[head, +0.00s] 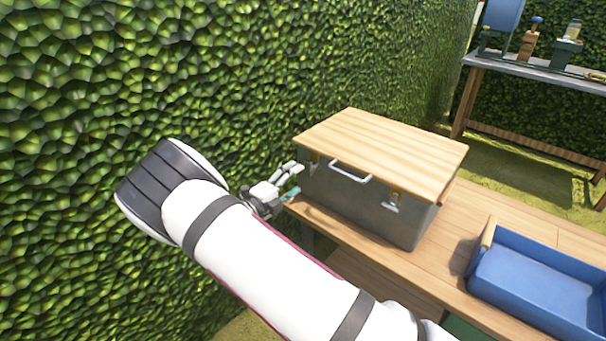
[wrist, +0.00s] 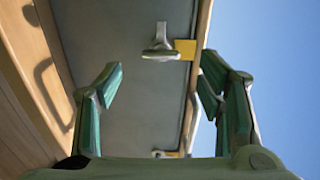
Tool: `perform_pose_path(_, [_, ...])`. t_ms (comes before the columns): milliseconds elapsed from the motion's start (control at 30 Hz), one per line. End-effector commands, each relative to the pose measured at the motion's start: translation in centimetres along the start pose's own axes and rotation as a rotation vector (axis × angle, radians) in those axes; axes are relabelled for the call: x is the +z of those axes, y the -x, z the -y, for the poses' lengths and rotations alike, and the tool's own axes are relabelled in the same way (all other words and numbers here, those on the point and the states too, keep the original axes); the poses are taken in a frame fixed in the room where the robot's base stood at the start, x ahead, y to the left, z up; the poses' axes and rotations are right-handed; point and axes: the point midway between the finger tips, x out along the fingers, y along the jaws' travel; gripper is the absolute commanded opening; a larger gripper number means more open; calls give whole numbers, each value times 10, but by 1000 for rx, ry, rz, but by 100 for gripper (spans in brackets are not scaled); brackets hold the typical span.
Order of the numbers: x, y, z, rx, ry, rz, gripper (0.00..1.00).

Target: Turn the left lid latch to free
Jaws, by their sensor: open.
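A grey metal box (head: 352,201) with a light wooden lid (head: 380,148) stands on a wooden bench. Its left latch (head: 314,160) is on the front face near the left corner; it shows in the wrist view as a grey T-shaped piece (wrist: 160,52) by a yellow plate. The right latch (head: 392,206) is farther along the front; it shows partly in the wrist view (wrist: 164,154). My gripper (head: 296,179) is open and empty in front of the box's left end. In the wrist view its fingers (wrist: 160,80) are spread, with the left latch beyond the gap, apparently untouched.
A grey bar handle (head: 350,172) projects from the box's front between the latches. A blue tray (head: 545,285) sits on the bench (head: 440,261) to the right. A hedge (head: 200,80) rises behind and left. A table (head: 540,68) with several items stands back right.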

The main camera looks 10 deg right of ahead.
Motion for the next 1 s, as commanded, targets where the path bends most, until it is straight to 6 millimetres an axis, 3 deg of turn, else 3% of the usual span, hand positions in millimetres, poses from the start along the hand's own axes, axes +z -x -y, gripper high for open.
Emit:
perform_pose_path(200, [0,40,0,0,1,2,62])
perform_pose_path(400, [0,58,0,0,1,1,62])
perform_pose_path(1000, [-5,56,7,14,-38,-25,62])
